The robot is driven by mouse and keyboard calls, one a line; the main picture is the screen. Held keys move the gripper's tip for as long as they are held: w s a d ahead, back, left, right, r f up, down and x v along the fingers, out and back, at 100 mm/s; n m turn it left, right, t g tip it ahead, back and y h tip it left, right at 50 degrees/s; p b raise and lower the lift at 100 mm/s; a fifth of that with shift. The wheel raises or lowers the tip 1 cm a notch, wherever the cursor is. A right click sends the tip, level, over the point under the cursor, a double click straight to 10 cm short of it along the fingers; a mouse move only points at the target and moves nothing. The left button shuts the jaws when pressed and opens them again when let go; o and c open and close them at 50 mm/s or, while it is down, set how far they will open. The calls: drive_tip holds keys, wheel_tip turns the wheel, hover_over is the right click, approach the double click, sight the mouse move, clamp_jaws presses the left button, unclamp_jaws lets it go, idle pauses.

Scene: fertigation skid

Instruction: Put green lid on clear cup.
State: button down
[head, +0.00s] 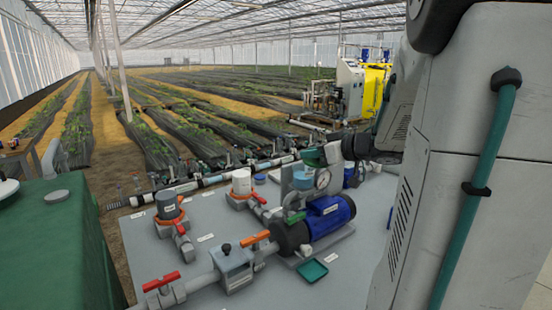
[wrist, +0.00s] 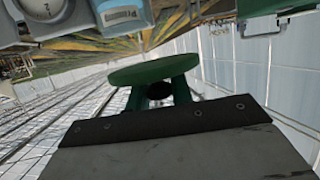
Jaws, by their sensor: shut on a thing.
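My gripper (head: 330,153) is at the end of my arm, above the far part of the grey skid. It is shut on the green lid (wrist: 153,70), a round disc held out in front of the fingers in the wrist view. In the head view the green lid (head: 313,157) shows edge-on at the gripper's left. A pale blue cylinder (head: 303,181) stands just below it, and a labelled pale blue cylinder (wrist: 122,15) shows at the top of the wrist view, apart from the lid. I cannot tell for sure which vessel is the clear cup.
The pressure gauge (head: 322,179) stands close to the gripper. A blue pump (head: 328,215), a white cup (head: 241,182) and a grey cup (head: 168,204) on orange-ringed fittings, and red-handled valves (head: 162,281) crowd the skid. A green tray (head: 311,271) lies at the front.

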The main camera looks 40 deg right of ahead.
hover_over(299, 165)
drive_tip(key=shift+s+a+f, duration=0.15)
drive_tip(key=shift+f, duration=2)
drive_tip(key=shift+f, duration=0.1)
drive_tip(key=c, duration=1.2)
unclamp_jaws()
drive_tip(key=shift+c, duration=0.2)
